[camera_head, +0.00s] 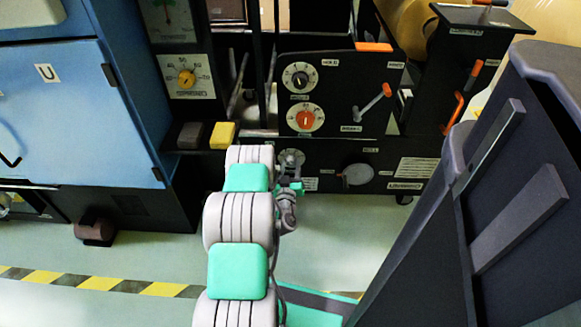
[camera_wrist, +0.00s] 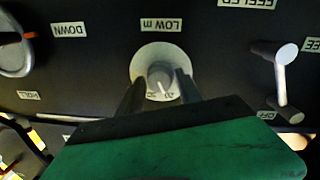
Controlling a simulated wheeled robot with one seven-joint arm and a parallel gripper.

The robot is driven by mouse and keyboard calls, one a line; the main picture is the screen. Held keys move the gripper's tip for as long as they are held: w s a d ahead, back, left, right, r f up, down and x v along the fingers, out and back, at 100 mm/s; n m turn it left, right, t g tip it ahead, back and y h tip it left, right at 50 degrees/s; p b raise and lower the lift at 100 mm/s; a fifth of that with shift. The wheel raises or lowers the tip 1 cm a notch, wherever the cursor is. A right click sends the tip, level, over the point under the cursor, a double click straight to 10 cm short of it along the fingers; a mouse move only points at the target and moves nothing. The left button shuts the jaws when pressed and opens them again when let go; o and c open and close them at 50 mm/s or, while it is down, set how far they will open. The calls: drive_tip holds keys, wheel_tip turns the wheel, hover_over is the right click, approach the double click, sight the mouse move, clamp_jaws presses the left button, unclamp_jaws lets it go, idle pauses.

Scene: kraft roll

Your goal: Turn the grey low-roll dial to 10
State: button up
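The grey low-roll dial (camera_wrist: 157,55) is on the dark panel under an upside-down "LOW m" label in the wrist view. Its grey knob has a pointer line toward the lower edge, near a "20" mark; the other marks are too small or hidden. My gripper (camera_wrist: 159,79) has its two dark fingers apart, one on each side of the knob, with small gaps showing. Whether the fingertips touch the dial face I cannot tell. In the head view the dial (camera_head: 291,157) shows small just above my gripper (camera_head: 291,184), partly covered by it.
In the head view, an orange dial (camera_head: 305,118) and a black dial (camera_head: 297,77) sit above on the panel. A lever with an orange end (camera_head: 373,101) is to the right. In the wrist view, a grey lever (camera_wrist: 284,75) and another knob (camera_wrist: 15,50) flank the dial.

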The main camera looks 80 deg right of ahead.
clamp_jaws()
drive_tip(key=shift+n, duration=0.3)
drive_tip(key=n+b, duration=0.1)
drive_tip(key=n, duration=0.3)
drive_tip(key=shift+f+b, duration=0.1)
drive_tip(key=shift+b, duration=0.3)
drive_tip(key=shift+n+h, duration=0.3)
drive_tip(key=shift+n, duration=1.8)
drive_tip(key=shift+o, duration=1.6)
unclamp_jaws()
